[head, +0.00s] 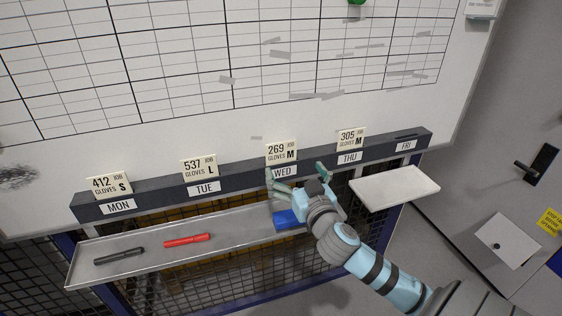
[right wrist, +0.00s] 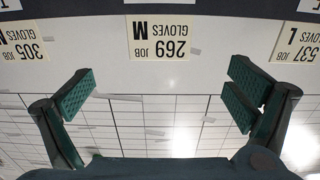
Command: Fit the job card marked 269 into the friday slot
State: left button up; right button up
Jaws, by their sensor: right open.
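The job card marked 269 (head: 281,152), a cream card reading GLOVES M, stands upright in the WED slot of the dark rack (head: 240,180). In the right wrist view the 269 card (right wrist: 159,38) shows upside down, ahead of the fingertips and between them sideways. My right gripper (head: 297,174) is open and empty in front of the WED label, with its fingers (right wrist: 158,95) spread wide. The friday slot, above the FRI label (head: 406,146) at the rack's right end, holds no card. My left gripper is not in view.
Cards 412 (head: 109,185), 537 (head: 199,167) and 305 (head: 350,139) stand at MON, TUE and THU. Below are a metal tray (head: 225,228) with a black marker (head: 119,256), red marker (head: 187,240) and blue object (head: 287,219), and a pale shelf (head: 395,187). A whiteboard rises behind.

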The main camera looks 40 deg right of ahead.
aim_at(281, 147)
jog(key=x, duration=0.6)
jog(key=r+x, duration=0.1)
jog(key=x, duration=0.2)
jog(key=shift+w+d+p, duration=0.2)
jog(key=shift+w+p, duration=0.1)
jog(key=shift+p, duration=0.1)
jog(key=shift+w+d+f, duration=0.15)
jog(key=shift+w, duration=0.35)
jog(key=shift+s, duration=0.1)
jog(key=c, duration=1.2)
